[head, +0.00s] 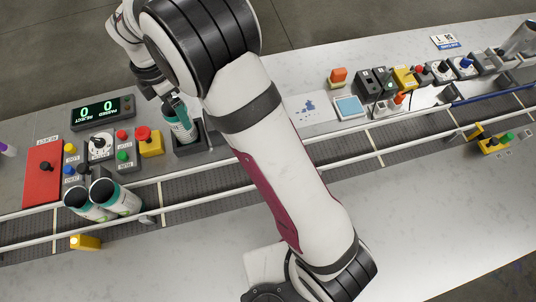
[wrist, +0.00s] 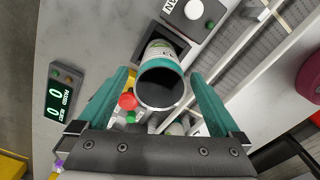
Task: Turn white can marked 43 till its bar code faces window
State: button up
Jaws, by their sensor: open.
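A white can with teal bands (head: 181,128) stands in a dark square holder (head: 190,148) beside the conveyor. In the wrist view the can (wrist: 163,54) shows its open, dark mouth toward the camera. My gripper (head: 176,106) is above the can, with its teal fingers open. In the wrist view the fingers of my gripper (wrist: 158,76) stand on either side of the can, with gaps showing. The number 43 and the bar code cannot be made out. No window can be clearly picked out on the holder.
Two similar cans (head: 122,196) are on the conveyor (head: 185,188) at the left. A counter display (head: 103,112), a button panel and a red plate (head: 42,172) lie left of the holder. A red-topped yellow button box (head: 150,141) stands close to the holder.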

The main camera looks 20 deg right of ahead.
notch_tip(320, 180, up, 10)
jog(key=shift+f, duration=0.1)
jog(key=s+d+m, duration=0.8)
jog(key=s+m, duration=0.3)
jog(key=m, duration=0.1)
jog(key=s+d+r+m+y, duration=0.1)
jog(key=s+d+m, duration=0.6)
jog(key=s+m, duration=0.5)
jog(key=shift+d+r+m+y, duration=0.25)
jog(key=shift+d+m+y, duration=0.05)
jog(key=shift+d, duration=0.1)
jog(key=shift+w, duration=0.1)
